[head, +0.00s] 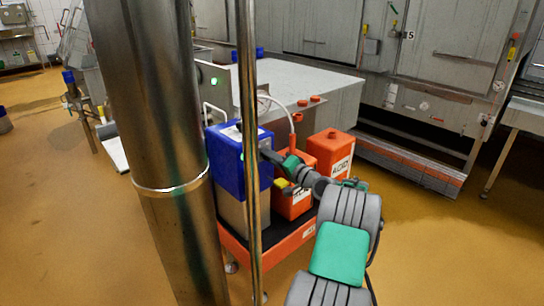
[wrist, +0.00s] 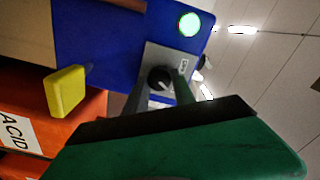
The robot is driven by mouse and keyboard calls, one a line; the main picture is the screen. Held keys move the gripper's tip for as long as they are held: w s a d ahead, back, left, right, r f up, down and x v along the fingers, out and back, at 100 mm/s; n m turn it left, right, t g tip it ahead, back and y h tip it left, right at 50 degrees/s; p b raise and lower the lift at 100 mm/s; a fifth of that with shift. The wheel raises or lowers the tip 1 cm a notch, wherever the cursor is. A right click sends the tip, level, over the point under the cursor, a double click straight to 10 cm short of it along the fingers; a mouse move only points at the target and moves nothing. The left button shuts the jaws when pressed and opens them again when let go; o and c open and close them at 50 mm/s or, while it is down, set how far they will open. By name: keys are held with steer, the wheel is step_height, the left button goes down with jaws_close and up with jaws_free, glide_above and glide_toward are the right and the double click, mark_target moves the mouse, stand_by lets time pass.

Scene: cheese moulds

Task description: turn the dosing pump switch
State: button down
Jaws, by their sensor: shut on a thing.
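The dosing pump is a blue box (head: 224,150) on a cart in the head view; its blue face (wrist: 100,40) fills the upper middle of the wrist view. The switch is a round black knob (wrist: 160,79) on a grey plate, below a lit green lamp (wrist: 189,24). My gripper (wrist: 159,92) has its two dark fingers on either side of the knob and is shut on it. In the head view my gripper (head: 267,155) reaches the pump's right side, where the knob is too small to make out. The lower part of the plate is partly hidden by my gripper.
Orange canisters (head: 330,146), one marked ACID, stand beside the pump on an orange cart (head: 290,243). A yellow block (wrist: 66,92) sticks out near my gripper. A thick steel column (head: 150,100) and a thin pole (head: 249,90) stand in front.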

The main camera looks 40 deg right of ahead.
steer(key=shift+f, duration=0.15)
steer(key=c, duration=1.1)
jaws_free()
steer(key=s+p, duration=0.1)
steer(key=s, duration=0.6)
steer(key=shift+s+d, duration=0.1)
steer(key=shift+s, duration=0.3)
